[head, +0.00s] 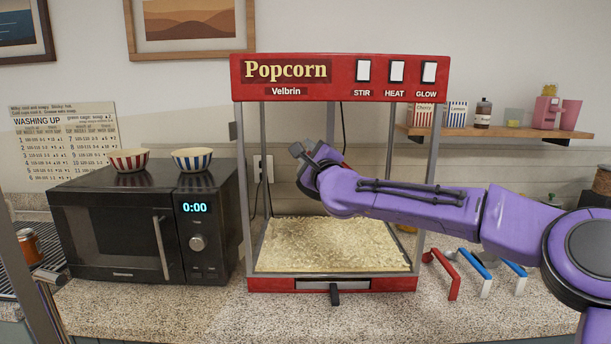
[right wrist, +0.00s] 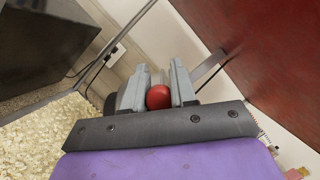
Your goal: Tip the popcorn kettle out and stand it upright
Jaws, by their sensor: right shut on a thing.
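The red popcorn machine (head: 340,77) stands on the counter with an open front and a thick layer of popcorn (head: 335,245) on its floor. My right arm reaches across the front into the cabinet. My right gripper (head: 303,152) is inside its upper half. In the right wrist view, its fingers (right wrist: 158,92) are shut on a round red knob (right wrist: 158,97). A flat metal bar (right wrist: 211,68) shows just beyond the fingers. The kettle's body cannot be made out clearly in either view, so its tilt cannot be told. My left gripper is not in view.
A black microwave (head: 112,228) with two striped bowls (head: 128,160) (head: 192,159) on top stands close on the left. Red and blue handled scoops (head: 442,272) lie at right. A wooden shelf (head: 500,132) holds cartons and a bottle.

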